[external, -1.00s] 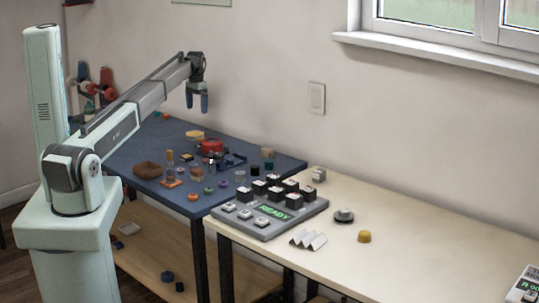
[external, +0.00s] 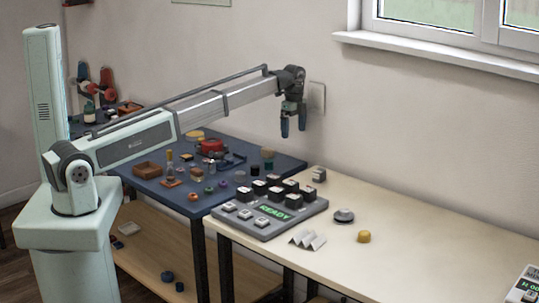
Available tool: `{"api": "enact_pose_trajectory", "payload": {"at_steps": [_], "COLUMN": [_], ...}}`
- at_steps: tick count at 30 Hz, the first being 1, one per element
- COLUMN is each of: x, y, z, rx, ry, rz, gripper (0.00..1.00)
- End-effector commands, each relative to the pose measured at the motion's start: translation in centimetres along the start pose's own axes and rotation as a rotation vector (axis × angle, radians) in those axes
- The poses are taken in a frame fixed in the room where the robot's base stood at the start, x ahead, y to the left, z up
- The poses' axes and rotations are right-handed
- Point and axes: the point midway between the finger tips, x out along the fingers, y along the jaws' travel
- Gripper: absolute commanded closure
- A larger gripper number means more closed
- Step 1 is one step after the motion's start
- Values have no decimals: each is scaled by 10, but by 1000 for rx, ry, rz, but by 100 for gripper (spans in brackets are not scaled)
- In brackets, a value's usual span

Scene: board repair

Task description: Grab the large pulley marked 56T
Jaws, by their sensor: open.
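My gripper (external: 293,122) is open and empty, fingers pointing down. It hangs in the air in front of the wall, above the back right part of the blue table as seen in the picture. A grey round stepped part (external: 344,215) lies on the cream table, right of the keypad board; it looks like a pulley. No 56T marking is legible at this size, so I cannot tell for sure which part is the large pulley. My gripper is well above and to the left of the grey part, touching nothing.
The keypad board (external: 266,222) with a READY display sits at the cream table's left end. A yellow knob (external: 364,236), a folded grey piece (external: 307,240) and a small grey block (external: 319,174) lie near. The blue table (external: 180,203) holds many small parts. The cream table's right is mostly clear.

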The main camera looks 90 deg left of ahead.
Motion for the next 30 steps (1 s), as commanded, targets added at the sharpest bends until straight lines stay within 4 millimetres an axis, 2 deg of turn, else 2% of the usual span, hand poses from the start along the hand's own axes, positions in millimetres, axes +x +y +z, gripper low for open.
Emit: {"api": "enact_pose_trajectory", "payload": {"at_steps": [1, 6, 11, 18, 21, 24, 30], "x": [0, -1, -2, -4, -4, -5, -5], "y": [10, 42, 80, 148, 176, 200, 226], "z": [-28, -111, -184, -284, -319, -344, -371], "rx": [75, 335, 579, 942, 1078, 1186, 1306], "ry": [0, 0, 0, 0, 0, 0, 0], "rz": [0, 0, 0, 0, 0, 0, 0], "gripper": [2, 2, 2, 2, 2, 2, 2]}}
